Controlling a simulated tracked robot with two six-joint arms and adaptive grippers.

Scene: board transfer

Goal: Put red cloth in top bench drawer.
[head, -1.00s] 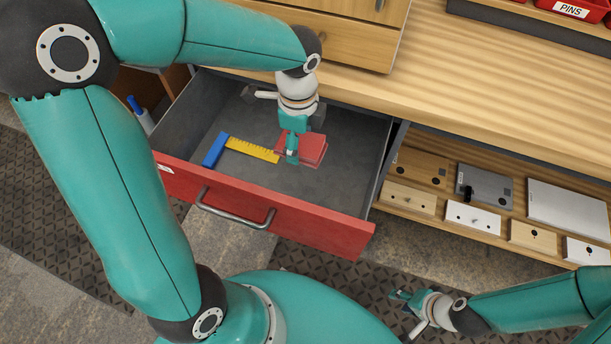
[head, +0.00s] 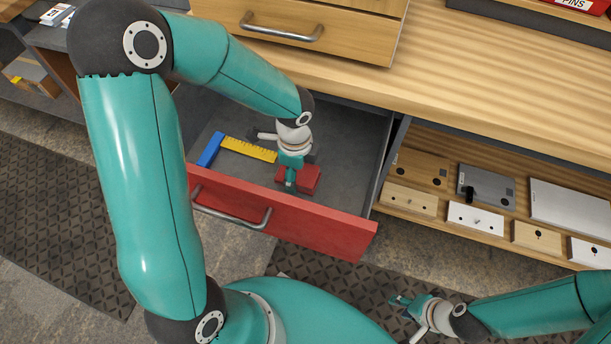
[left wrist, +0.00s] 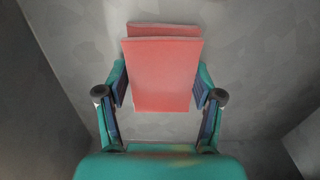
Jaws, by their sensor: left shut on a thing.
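The red cloth (head: 311,178) is a folded block inside the open drawer (head: 320,231) with the red front under the bench. My left gripper (head: 291,184) is inside the drawer and shut on the cloth. In the left wrist view the cloth (left wrist: 165,75) sits between the two fingers of my left gripper (left wrist: 160,95), with the grey drawer floor behind it. I cannot tell whether the cloth touches the floor. My right gripper (head: 410,302) is at the lower right, away from the drawer; its jaw state is unclear.
A blue and yellow square (head: 245,150) lies in the drawer, left of the cloth. A wooden drawer unit (head: 330,28) stands on the bench top (head: 490,80) above. An open shelf (head: 440,222) with several plates and blocks is to the right.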

